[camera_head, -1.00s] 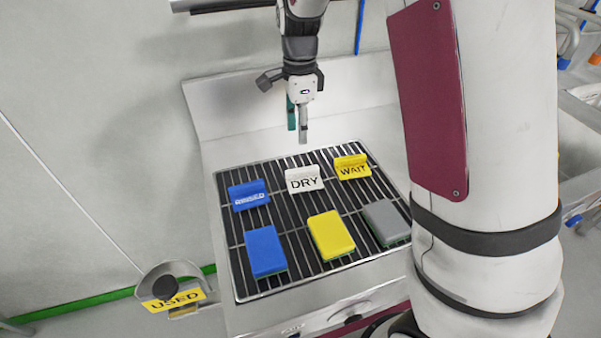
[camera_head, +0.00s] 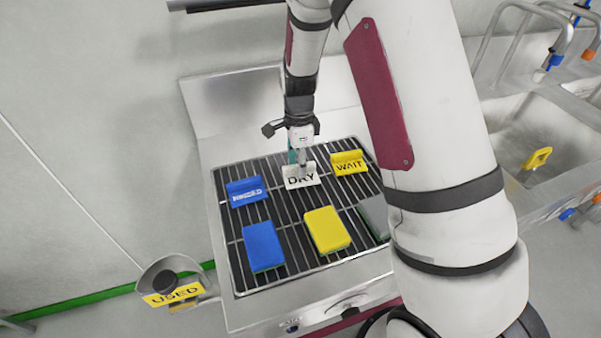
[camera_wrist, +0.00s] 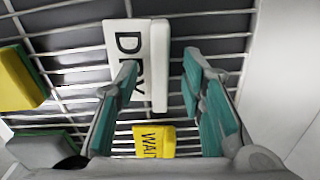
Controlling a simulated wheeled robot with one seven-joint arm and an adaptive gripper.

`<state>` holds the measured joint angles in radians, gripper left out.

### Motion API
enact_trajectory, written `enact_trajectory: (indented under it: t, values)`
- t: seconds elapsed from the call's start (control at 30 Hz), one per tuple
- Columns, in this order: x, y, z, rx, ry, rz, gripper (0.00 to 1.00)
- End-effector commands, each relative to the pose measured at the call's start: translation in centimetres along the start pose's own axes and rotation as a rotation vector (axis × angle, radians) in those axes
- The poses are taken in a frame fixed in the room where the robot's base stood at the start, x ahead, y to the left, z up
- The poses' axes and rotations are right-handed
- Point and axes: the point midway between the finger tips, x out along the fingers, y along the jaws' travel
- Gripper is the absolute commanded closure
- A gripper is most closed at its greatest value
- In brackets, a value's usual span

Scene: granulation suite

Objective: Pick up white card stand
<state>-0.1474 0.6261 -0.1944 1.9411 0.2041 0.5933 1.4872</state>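The white card stand (camera_head: 301,181) reads DRY and stands on the wire rack, between a blue and a yellow card stand. My gripper (camera_head: 301,158) is right above it, pointing down, and covers part of its top in the head view. In the wrist view the white card stand (camera_wrist: 125,70) lies ahead of and partly between the fingers. My gripper (camera_wrist: 160,75) is open there, with one teal-padded finger on each side and a gap to the right finger. The left fingertip overlaps the lettered face; whether it touches cannot be told.
The blue card stand (camera_head: 245,191) and yellow WAIT stand (camera_head: 349,162) flank it closely. Blue (camera_head: 262,246), yellow (camera_head: 327,230) and grey (camera_head: 374,215) sponges lie in front. A USED holder (camera_head: 172,288) hangs at left. A sink (camera_head: 525,130) is at right. The back panel (camera_head: 235,105) rises behind the rack.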

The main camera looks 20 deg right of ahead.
Motion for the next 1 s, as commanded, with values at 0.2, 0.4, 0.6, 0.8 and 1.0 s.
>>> enact_trajectory:
  t: [0.2,0.4,0.6,0.8,1.0]
  values:
    - [0.0,0.0,0.0,0.000,0.000,0.000,0.66]
    - [0.0,0.0,0.0,0.000,0.000,0.000,1.00]
    - [0.0,0.0,0.0,0.000,0.000,0.000,1.00]
    - [-0.3,-0.1,0.0,-0.001,0.000,-0.001,1.00]
    - [-1.8,-0.1,0.0,-0.001,0.000,-0.003,1.00]
